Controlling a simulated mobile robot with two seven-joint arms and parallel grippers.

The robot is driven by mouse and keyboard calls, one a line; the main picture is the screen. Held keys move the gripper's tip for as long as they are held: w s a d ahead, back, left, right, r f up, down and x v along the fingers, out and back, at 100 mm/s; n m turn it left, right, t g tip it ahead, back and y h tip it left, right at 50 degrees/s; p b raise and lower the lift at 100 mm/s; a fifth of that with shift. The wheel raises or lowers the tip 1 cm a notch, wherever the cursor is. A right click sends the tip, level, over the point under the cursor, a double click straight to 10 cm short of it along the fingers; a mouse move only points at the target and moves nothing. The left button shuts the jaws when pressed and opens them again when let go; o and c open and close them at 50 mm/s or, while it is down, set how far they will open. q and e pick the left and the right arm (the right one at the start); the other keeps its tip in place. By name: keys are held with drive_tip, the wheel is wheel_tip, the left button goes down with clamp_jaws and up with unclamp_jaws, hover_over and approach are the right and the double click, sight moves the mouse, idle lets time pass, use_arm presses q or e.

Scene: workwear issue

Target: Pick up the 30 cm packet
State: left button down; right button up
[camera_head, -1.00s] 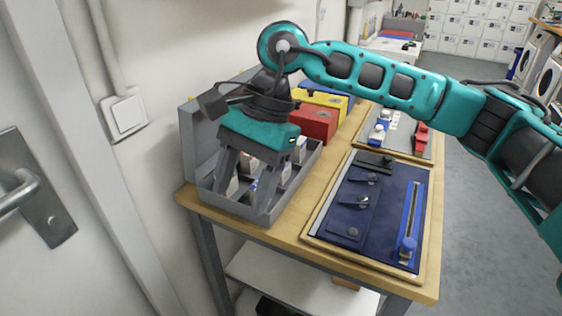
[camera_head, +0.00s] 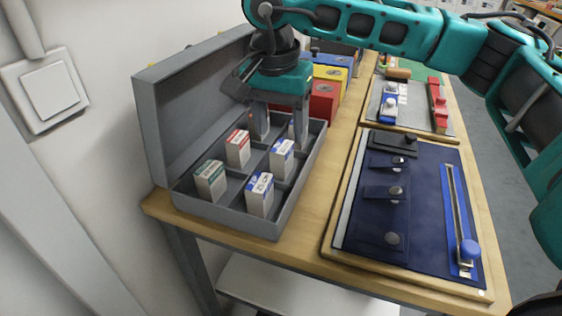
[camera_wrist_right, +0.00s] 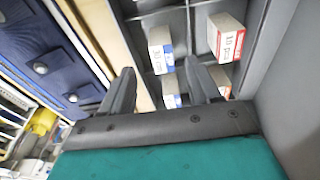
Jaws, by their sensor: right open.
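My right gripper (camera_head: 280,134) is open, pointing down over the far end of the grey box. Its fingers also show in the wrist view (camera_wrist_right: 162,88). A white packet with a blue band, reading like "30 cm" (camera_wrist_right: 160,48), stands just beyond the fingertips in the wrist view. It appears to be the blue-marked packet (camera_head: 282,158) just in front of the fingers in the head view, where its print is illegible. Another blue-marked packet (camera_wrist_right: 172,90) shows partly between the fingers. The fingers hide part of the far compartments. My left gripper is not in view.
The open divided box (camera_head: 230,220) also holds a red-marked packet (camera_head: 238,147), a green-marked packet (camera_head: 210,180) and a nearer blue-marked packet (camera_head: 260,193). Its raised lid (camera_head: 190,105) stands on the left. A blue fastener board (camera_head: 425,215) lies right. A red bin (camera_head: 323,103) stands behind.

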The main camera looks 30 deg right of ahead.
sight(282, 146)
drive_tip(key=f, duration=0.2)
drive_tip(key=w+f, duration=0.1)
drive_tip(key=f, duration=0.2)
drive_tip(key=d+f+b, duration=0.1)
drive_tip(key=f, duration=0.1)
drive_tip(key=shift+w+d+f, duration=0.1)
drive_tip(key=shift+w+f, duration=0.05)
drive_tip(key=shift+f, duration=0.25)
drive_tip(key=c, duration=1)
drive_tip(key=shift+c, duration=0.2)
drive_tip(key=shift+r, duration=0.15)
